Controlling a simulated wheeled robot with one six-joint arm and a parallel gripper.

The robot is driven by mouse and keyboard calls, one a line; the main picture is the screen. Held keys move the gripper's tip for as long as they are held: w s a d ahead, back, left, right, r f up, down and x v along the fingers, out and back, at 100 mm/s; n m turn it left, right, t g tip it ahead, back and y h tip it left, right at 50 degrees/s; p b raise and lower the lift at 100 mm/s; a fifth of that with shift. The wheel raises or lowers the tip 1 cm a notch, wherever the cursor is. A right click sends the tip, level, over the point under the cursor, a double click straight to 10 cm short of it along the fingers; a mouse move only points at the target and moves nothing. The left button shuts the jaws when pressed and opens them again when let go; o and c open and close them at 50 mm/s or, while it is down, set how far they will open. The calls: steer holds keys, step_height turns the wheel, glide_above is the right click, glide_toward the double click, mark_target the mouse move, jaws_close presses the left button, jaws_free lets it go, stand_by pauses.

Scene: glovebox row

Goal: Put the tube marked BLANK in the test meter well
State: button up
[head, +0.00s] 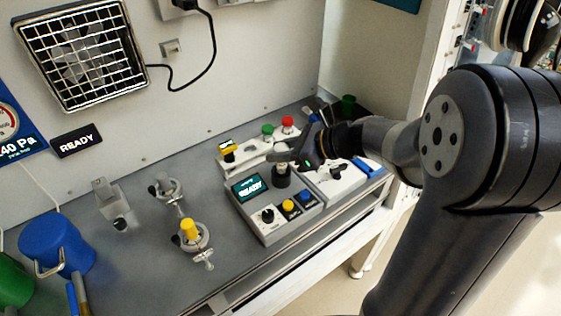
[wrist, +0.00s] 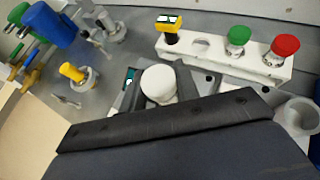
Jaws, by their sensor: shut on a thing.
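The test meter (head: 262,212) is a grey box with a lit READY screen, a knob and yellow and blue buttons. Its well (head: 281,181) is a dark round collar at the back right of the box. My gripper (head: 287,160) is shut on a white-capped tube right above the well. The white cap (wrist: 158,84) shows in the wrist view between the dark jaws. No BLANK mark is readable on it. How deep the tube sits in the well is hidden by the jaws.
A white rack (wrist: 220,60) behind holds yellow- (wrist: 170,24), green- (wrist: 238,36) and red-capped (wrist: 285,46) tubes, with one empty hole. Another grey device (head: 338,180) stands right of the meter. Clamp stands (head: 193,238) and a blue container (head: 56,243) are at left.

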steer(key=shift+f, duration=1.5)
steer(key=shift+f, duration=0.2)
steer(key=o, duration=1)
steer(key=shift+c, duration=0.2)
steer(key=shift+r, duration=0.15)
steer(key=shift+d+r, duration=0.2)
steer(key=v, duration=1.1)
steer(key=shift+s+d, duration=0.2)
steer(key=shift+s, duration=0.05)
